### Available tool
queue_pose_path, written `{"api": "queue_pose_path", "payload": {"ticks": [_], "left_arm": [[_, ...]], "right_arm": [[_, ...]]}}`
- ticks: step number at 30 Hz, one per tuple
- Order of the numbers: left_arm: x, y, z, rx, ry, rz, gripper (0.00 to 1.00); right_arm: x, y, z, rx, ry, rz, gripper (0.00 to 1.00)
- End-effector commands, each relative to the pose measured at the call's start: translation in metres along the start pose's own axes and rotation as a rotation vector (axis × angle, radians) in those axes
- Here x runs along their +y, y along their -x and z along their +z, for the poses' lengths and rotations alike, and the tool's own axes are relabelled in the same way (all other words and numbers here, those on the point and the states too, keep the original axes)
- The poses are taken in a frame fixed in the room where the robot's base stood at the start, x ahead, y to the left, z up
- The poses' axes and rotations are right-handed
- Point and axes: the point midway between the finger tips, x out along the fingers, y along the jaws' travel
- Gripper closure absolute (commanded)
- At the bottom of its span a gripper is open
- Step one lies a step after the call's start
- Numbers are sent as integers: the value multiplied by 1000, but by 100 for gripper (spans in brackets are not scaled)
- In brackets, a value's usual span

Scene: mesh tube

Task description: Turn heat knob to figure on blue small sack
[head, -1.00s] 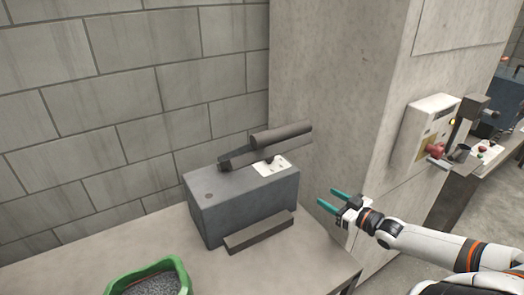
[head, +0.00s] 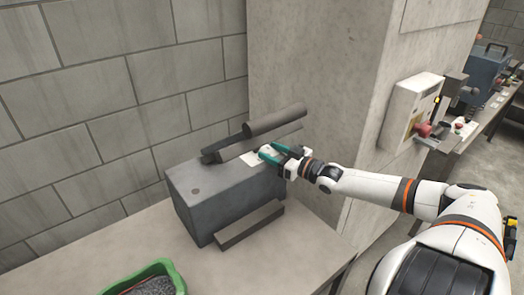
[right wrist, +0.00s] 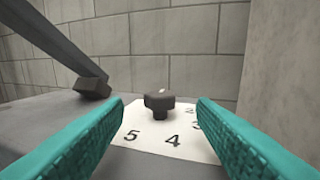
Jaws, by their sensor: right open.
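The heat knob (right wrist: 158,103) is dark and round with a pale mark on top, on a white number plate (right wrist: 170,140) of a grey sealing machine (head: 215,200). The figures 5 and 4 read clearly; 3 and 2 are partly covered or small. My right gripper (head: 268,153) is open over the plate at the machine's right end. In the right wrist view its teal fingers lie left and right of the knob, nearer the camera, with gaps on both sides. In the head view the knob is hidden. No blue small sack and no left gripper show.
The machine's dark lever arm (head: 260,130) slants over its top, close to my right gripper. A green-rimmed tray of dark grains (head: 150,275) sits on the table (head: 120,245). A concrete pillar (head: 310,80) stands behind.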

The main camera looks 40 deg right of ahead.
Motion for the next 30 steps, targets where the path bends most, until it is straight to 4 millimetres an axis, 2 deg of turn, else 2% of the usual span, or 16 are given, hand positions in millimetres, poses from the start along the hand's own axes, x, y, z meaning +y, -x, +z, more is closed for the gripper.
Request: {"api": "queue_pose_path", "payload": {"ticks": [4, 12, 24, 26, 30], "left_arm": [[3, -5, 10, -16, 1, 3, 64], [4, -6, 6, -11, 2, 6, 64], [5, -6, 0, -2, 2, 6, 64], [5, -6, -1, -2, 2, 6, 64], [5, -6, -1, -2, 2, 6, 64]], "right_arm": [[0, -18, 1, -4, 1, 0, 48], [0, -37, 0, -1, -1, -1, 48], [0, -41, 0, 1, -1, 0, 48], [0, -41, 0, 1, -1, 0, 57], [0, -41, 0, 1, -1, 0, 79]]}}
